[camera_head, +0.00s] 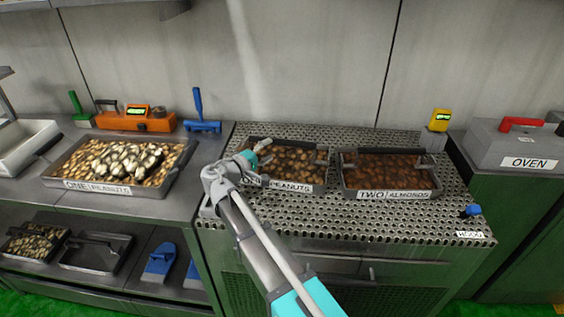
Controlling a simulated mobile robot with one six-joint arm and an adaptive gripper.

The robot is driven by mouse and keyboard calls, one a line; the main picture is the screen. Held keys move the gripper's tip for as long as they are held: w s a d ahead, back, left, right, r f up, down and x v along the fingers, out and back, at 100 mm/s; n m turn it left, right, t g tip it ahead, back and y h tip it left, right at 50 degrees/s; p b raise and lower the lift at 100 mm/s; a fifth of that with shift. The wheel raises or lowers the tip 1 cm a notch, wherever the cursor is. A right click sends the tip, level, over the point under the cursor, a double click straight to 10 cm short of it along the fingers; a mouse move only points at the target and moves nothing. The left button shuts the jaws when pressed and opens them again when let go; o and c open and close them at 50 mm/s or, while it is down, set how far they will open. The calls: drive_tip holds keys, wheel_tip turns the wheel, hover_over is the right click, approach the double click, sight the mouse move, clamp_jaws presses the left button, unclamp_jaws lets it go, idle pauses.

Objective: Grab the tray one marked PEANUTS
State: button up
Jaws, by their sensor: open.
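A dark tray (97,187) labelled "ONE | PEANUTS" sits on the steel counter at left, filled with nuts and a paler heap in its middle. A second dark tray (291,187) with "PEANUTS" on its label sits on the perforated table in the middle, holding browner nuts. My arm covers the left part of its label. My gripper (264,147) is over the left end of this middle tray, open; its fingers are small and hard to make out. I cannot tell whether they touch the tray.
A tray (394,195) labelled "TWO | ALMONDS" stands close to the right of the middle tray. A blue tool (200,115), an orange device (135,120) and a yellow device (439,118) stand behind. The grey OVEN box (498,148) is at right.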

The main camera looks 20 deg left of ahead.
sight(279, 144)
drive_tip(key=shift+w+d, duration=0.25)
drive_tip(key=shift+w, duration=0.2)
drive_tip(key=shift+w, duration=0.15)
drive_tip(key=shift+x, duration=2.5)
drive_tip(key=shift+d+r, duration=0.1)
clamp_jaws()
